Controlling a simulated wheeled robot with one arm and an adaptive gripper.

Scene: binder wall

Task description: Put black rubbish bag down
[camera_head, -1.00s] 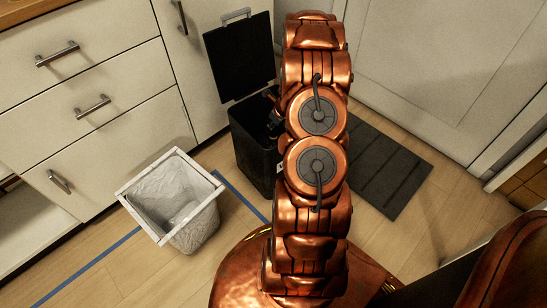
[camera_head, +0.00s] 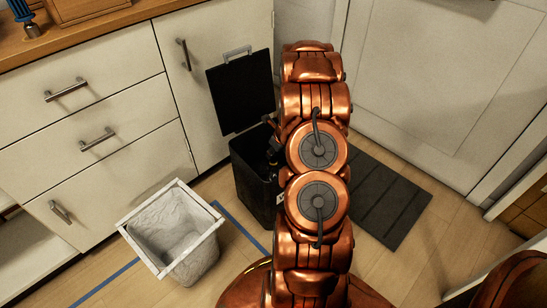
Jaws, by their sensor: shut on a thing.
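A black bin (camera_head: 254,188) stands on the floor in front of the white cabinet, with its black lid (camera_head: 240,92) raised behind it. My gripper (camera_head: 273,148) is at the bin's opening, mostly hidden by my copper arm and by shadow. It is shut on the black rubbish bag, which I cannot tell apart from the dark bin and gripper. How deep the bag sits in the bin is hidden.
A white bin (camera_head: 186,268) with a pale liner stands open at the lower left. A dark mat (camera_head: 391,209) lies right of my arm. White drawers (camera_head: 90,135) and a wooden counter (camera_head: 95,30) are behind. Blue tape (camera_head: 238,226) marks the floor.

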